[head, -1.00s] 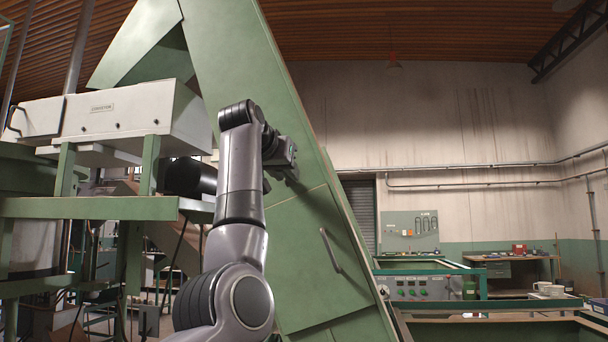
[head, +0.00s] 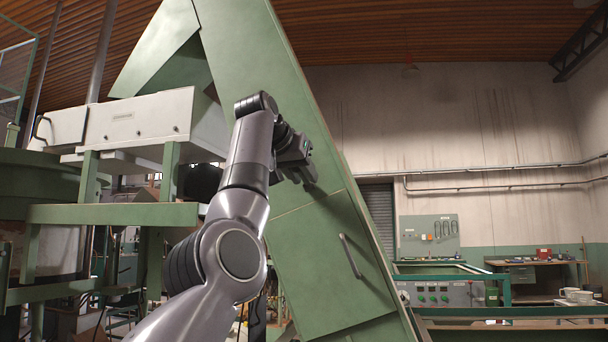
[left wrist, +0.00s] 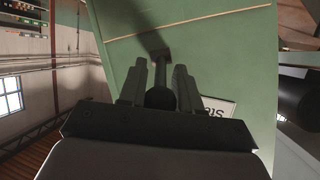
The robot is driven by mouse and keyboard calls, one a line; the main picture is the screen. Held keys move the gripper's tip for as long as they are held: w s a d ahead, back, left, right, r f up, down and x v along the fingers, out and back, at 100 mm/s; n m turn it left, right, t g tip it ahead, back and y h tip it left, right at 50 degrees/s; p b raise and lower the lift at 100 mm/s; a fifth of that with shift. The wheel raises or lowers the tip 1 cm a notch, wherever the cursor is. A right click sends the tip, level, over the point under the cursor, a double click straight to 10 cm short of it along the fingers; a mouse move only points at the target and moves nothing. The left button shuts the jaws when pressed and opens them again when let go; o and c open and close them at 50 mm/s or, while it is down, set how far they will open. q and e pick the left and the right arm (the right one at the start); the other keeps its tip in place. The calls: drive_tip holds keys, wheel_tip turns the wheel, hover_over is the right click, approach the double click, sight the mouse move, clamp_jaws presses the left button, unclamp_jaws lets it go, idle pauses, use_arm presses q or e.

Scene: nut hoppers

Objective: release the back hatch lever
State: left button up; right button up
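The green sloping panel (head: 268,85) rises in the middle of the head view. Its lower hatch door (head: 310,265) has a grey bar handle (head: 350,256). My left gripper (head: 304,178) is close to the panel, just above the door's upper seam. In the left wrist view the gripper (left wrist: 160,85) has its fingers apart. A dark round knob (left wrist: 160,98) shows between them, with a dark bar shape beyond; I cannot tell lever from shadow there, nor whether the fingers touch the knob. My right gripper is not in view.
A white box unit (head: 140,118) on a green frame (head: 115,213) stands left of my arm. A control panel with green knobs (head: 440,294) and a workbench (head: 535,263) lie to the right. A partly hidden white sign (left wrist: 218,106) is beside the fingers.

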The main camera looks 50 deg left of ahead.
use_arm(q)
drive_tip(key=shift+s+a, duration=0.1)
drive_tip(key=shift+a, duration=0.05)
drive_tip(key=shift+s+d, duration=0.15)
drive_tip(key=shift+d, duration=0.05)
drive_tip(key=b+v, duration=0.1)
drive_tip(key=v, duration=0.5)
drive_tip(key=shift+s+d+r+b, duration=0.15)
drive_tip(key=shift+s+r+b, duration=0.05)
drive_tip(key=shift+s+b, duration=0.1)
idle(0.5)
